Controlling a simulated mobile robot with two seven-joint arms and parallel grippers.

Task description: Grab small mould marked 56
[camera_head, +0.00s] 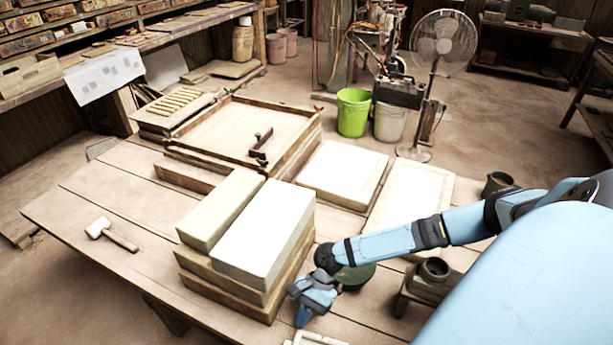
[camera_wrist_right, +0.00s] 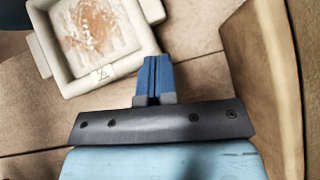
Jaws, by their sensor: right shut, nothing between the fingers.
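A small pale mould (camera_wrist_right: 137,62) lies on the table at the upper left of the right wrist view. It is a square tray with a raised rim, side lugs and a reddish-stained inside. Its near side bears a small dark mark that I cannot read. In the head view only part of a pale frame (camera_head: 318,336), likely this mould, shows at the bottom edge. My right gripper (camera_head: 303,316) is over the table just beyond it. Its blue fingers (camera_wrist_right: 152,62) are shut and empty, beside the mould's near right corner and apart from it. My left gripper is out of view.
A stack of large pale blocks (camera_head: 265,235) stands left of my right gripper; its brown side (camera_wrist_right: 262,85) is close in the wrist view. A dark green round vessel (camera_head: 355,275) and a small pot on a stand (camera_head: 434,268) are to the right. A mallet (camera_head: 112,234) lies far left.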

